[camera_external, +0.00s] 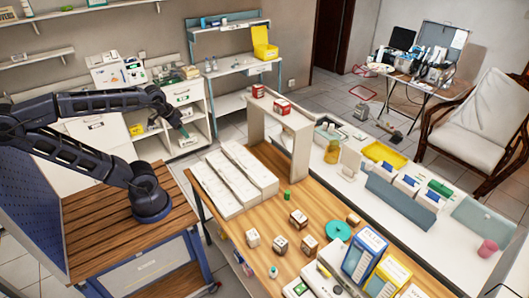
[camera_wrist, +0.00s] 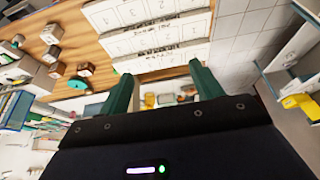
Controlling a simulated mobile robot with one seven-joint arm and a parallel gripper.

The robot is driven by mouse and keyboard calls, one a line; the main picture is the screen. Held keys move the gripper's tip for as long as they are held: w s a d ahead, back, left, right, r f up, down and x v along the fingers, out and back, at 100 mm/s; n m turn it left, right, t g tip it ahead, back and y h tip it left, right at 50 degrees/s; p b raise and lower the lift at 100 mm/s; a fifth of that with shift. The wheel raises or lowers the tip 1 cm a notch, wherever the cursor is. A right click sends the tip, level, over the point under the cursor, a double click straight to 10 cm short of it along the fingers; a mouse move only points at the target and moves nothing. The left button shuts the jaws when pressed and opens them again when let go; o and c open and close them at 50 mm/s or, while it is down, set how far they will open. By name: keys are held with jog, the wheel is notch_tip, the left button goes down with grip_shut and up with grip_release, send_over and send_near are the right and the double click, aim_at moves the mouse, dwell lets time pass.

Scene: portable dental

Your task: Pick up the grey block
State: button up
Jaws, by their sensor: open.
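My gripper (camera_external: 184,132) hangs in the air at the left, in front of the white shelf unit and away from the wooden table. In the wrist view its two green fingers (camera_wrist: 162,86) are spread apart with nothing between them. Several small blocks stand apart on the table, among them a pale block (camera_external: 253,237), a brown and dark block (camera_external: 280,243) and another brown block (camera_external: 309,245). In the wrist view, small blocks (camera_wrist: 86,69) show at the upper left. I cannot tell which one is the grey block.
White labelled boxes (camera_external: 233,175) lie along the table's left side. A white raised shelf (camera_external: 298,124) stands behind the blocks. A teal disc (camera_external: 338,231) lies right of them, and tall boxes (camera_external: 364,254) stand at the front right. Bare wood surrounds the blocks.

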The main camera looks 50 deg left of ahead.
jog(key=shift+o, duration=0.4)
jog(key=w+d+f+m, duration=0.3)
jog(key=w+d+m, duration=0.1)
jog(key=w+d, duration=0.6)
jog(key=m+g+h, duration=0.4)
jog(key=m+h, duration=0.1)
jog(key=m, duration=0.7)
send_near(280, 239)
jog(key=d+f, duration=0.1)
jog(key=shift+y, duration=0.3)
jog(key=x, duration=0.4)
jog(key=shift+s+d+f, duration=0.1)
jog(key=shift+s+d, duration=0.15)
jog(key=shift+s, duration=0.15)
jog(key=shift+w+x, duration=0.15)
jog(key=shift+x, duration=1.45)
jog(key=shift+w+x, duration=0.15)
jog(key=shift+x, duration=1.4)
jog(key=shift+a, duration=0.15)
